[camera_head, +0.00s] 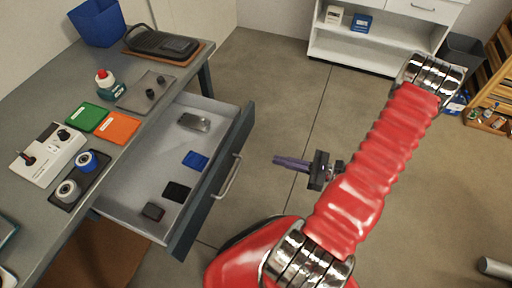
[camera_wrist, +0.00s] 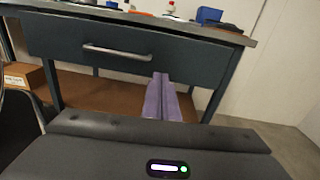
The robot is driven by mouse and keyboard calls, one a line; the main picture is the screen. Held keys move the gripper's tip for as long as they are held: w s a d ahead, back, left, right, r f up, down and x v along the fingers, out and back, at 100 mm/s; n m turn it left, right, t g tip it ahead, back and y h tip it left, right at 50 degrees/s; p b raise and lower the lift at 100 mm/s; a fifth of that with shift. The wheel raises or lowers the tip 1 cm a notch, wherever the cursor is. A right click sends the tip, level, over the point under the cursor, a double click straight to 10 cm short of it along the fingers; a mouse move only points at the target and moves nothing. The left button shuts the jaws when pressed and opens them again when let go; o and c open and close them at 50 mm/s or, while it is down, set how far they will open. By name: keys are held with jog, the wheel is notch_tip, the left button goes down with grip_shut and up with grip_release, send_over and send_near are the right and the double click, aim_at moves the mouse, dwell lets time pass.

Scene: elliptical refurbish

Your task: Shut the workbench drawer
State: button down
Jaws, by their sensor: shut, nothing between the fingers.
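The workbench drawer (camera_head: 212,190) is pulled out from the bench. It is a grey tray with a dark front and a metal bar handle (camera_head: 228,176). Inside it lie a grey metallic item (camera_head: 194,122), a blue piece (camera_head: 196,160), a black square (camera_head: 176,191) and a small dark block (camera_head: 153,211). In the wrist view the drawer front (camera_wrist: 190,50) and handle (camera_wrist: 117,52) face me. My gripper (camera_head: 277,161), with purple fingers, is shut and empty. It is to the right of the handle in the head view, apart from it. The fingers (camera_wrist: 162,78) also show in the wrist view.
The workbench top (camera_head: 62,108) holds a blue bin (camera_head: 98,22), a control box (camera_head: 48,152), green and orange pads, a red-capped bottle and a black case. A white shelf unit (camera_head: 375,45) stands at the back. Floor right of the drawer is clear.

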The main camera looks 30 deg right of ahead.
aim_at(238, 147)
jog(key=shift+s+d+f+m+t+h, duration=0.2)
jog(key=shift+d+f+m+t+h, duration=0.15)
jog(key=shift+f+m+t, duration=0.2)
jog(key=shift+x, duration=6.95)
